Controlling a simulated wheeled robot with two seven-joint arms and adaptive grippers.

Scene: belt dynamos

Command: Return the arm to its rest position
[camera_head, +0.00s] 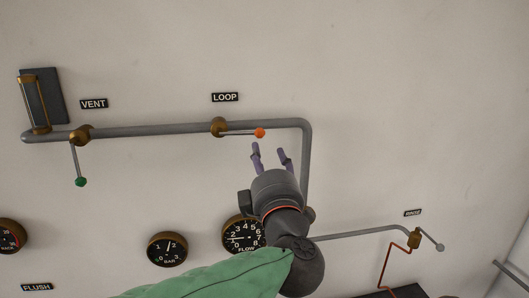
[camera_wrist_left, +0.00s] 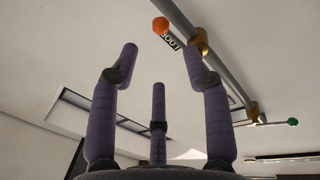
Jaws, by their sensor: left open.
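My left gripper (camera_head: 270,158) is in front of the wall, just below and right of the orange-tipped LOOP valve lever. It is open and empty, its purple fingers spread and pointing up. In the left wrist view the three fingers (camera_wrist_left: 158,95) stand apart with nothing between them. The orange knob (camera_head: 260,133) is close above the fingertips; I cannot tell the exact gap, but they look apart. The LOOP lever lies along the pipe, pointing right. The orange knob also shows in the left wrist view (camera_wrist_left: 160,26). My right gripper is not in view.
A grey pipe (camera_head: 150,131) runs along the wall and bends down at right. The VENT lever's green knob (camera_head: 81,182) hangs down at left. A BAR gauge (camera_head: 167,249) and a FLOW gauge (camera_head: 242,234), partly hidden by my arm, are below. The wall at upper right is bare.

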